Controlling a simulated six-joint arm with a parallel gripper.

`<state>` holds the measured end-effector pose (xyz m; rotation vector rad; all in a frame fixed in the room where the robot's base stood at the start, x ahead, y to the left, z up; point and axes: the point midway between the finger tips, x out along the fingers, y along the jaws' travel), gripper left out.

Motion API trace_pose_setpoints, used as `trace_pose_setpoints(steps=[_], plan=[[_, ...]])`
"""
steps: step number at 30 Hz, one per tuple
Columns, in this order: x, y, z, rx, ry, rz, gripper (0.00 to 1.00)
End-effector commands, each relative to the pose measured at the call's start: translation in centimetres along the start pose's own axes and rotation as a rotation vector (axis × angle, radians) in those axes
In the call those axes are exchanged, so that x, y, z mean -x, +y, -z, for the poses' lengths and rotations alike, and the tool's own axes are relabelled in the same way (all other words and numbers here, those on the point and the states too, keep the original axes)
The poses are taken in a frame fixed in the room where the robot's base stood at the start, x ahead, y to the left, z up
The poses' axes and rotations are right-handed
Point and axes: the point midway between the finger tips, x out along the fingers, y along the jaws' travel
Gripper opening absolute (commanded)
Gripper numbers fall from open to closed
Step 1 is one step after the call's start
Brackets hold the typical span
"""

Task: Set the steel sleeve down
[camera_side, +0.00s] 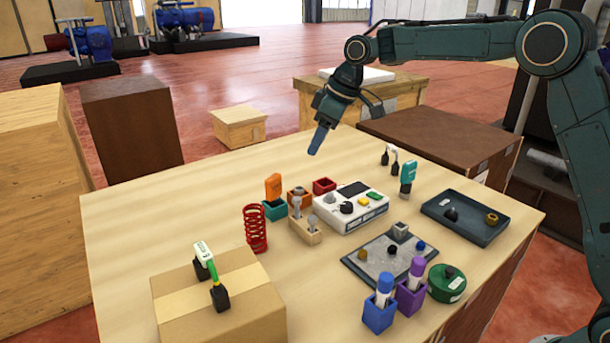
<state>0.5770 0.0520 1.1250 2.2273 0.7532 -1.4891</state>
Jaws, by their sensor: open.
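My gripper (318,140) hangs in the air above the far part of the table, with blue fingertips pointing down. It is open, and nothing shows between its fingers; it is apart from all the parts. A small grey metallic piece with a dark opening on top (400,231), which looks like the steel sleeve, stands upright at the back corner of the dark-framed grey plate (362,270). My gripper is well behind and left of it. A dark piece, a blue piece and a brass-coloured piece also sit on the plate.
A dark tray (468,232) holds a black knob and a brass ring. A white control box (345,211), red spring (255,229), wooden holder (305,230), cardboard box (218,297), green round container (446,284) and marker cups (379,315) crowd the table. The table's left-back area is clear.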

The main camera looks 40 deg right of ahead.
Motion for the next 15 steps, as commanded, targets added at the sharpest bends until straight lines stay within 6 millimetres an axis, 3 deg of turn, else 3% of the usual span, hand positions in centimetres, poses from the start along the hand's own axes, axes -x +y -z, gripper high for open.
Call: trace_pose_setpoints(steps=[8, 15], plan=[[3.3, -1.6, -1.4, -0.047, 0.007, -0.026, 0.45], [8.0, -4.7, -4.6, -0.133, 0.017, -0.067, 0.45]])
